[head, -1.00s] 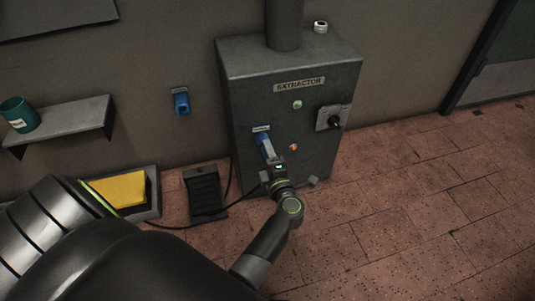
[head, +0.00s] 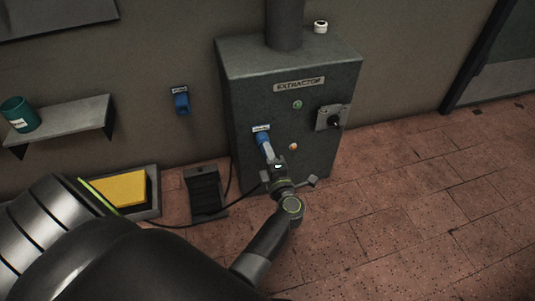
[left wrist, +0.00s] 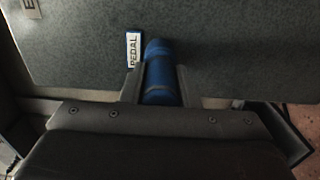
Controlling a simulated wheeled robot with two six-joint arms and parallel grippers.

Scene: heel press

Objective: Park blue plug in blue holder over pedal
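The blue plug (head: 262,139) sits at the front of the grey extractor cabinet, just under a small white label. In the left wrist view the blue plug (left wrist: 160,75) stands between my two fingers, beside a label reading PEDAL (left wrist: 133,50). My left gripper (head: 270,154) is at the plug, and its fingers (left wrist: 161,88) lie against both sides of it. The plug's far end is hidden against the cabinet. The blue holder (head: 181,103) is on the wall left of the cabinet, above the black pedal (head: 205,192) on the floor. My right gripper is not in view.
The extractor cabinet (head: 300,70) has a green button, an orange button and a black rotary switch (head: 334,121). A shelf (head: 70,122) with a green cup (head: 19,114) and a tray with a yellow pad (head: 120,188) are at left. A dark cable runs along the floor. The right floor is clear.

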